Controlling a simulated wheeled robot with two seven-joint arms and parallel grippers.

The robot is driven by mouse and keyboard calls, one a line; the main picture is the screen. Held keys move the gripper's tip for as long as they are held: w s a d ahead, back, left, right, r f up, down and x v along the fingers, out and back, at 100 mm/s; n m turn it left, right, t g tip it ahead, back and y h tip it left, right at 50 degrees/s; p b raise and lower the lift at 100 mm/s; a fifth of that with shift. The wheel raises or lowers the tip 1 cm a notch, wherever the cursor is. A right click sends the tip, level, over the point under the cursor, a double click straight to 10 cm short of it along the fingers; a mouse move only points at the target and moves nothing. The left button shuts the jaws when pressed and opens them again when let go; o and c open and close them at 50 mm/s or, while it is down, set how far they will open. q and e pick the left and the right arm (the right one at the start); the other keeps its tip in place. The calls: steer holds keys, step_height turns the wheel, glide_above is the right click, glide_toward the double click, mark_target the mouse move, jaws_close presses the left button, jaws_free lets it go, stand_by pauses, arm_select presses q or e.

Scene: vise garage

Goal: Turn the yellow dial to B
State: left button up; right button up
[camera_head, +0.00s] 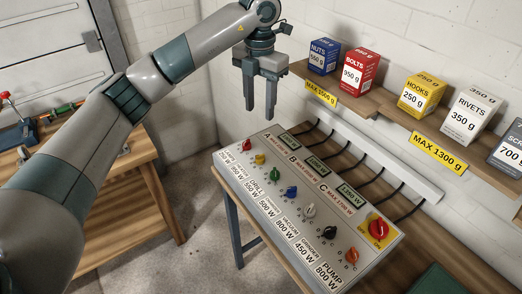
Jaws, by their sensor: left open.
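The yellow dial (260,159) is a small knob on the sloped grey control panel (231,172), second from the far left end, between the red dial (246,145) and the green dial (275,174). Its exact pointer direction is too small to tell. My left gripper (260,115) hangs above the panel's far left end with its fingers pointing down. It is open and empty, and apart from the dials. My right gripper is not in view.
Blue, white, black and orange dials continue along the panel, with a large red switch (378,229) at the near right. Several boxes, such as the red bolts box (359,68), stand on a wall shelf (385,103). A wooden workbench (110,190) stands at left.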

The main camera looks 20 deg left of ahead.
arm_select(q)
steer(key=shift+f, duration=0.2)
steer(key=p, duration=0.6)
glide_toward(260, 155)
step_height(260, 155, down, 8)
steer(key=shift+r, duration=0.25)
steer(key=shift+w+f, duration=0.1)
steer(key=shift+f, duration=0.7)
jaws_close()
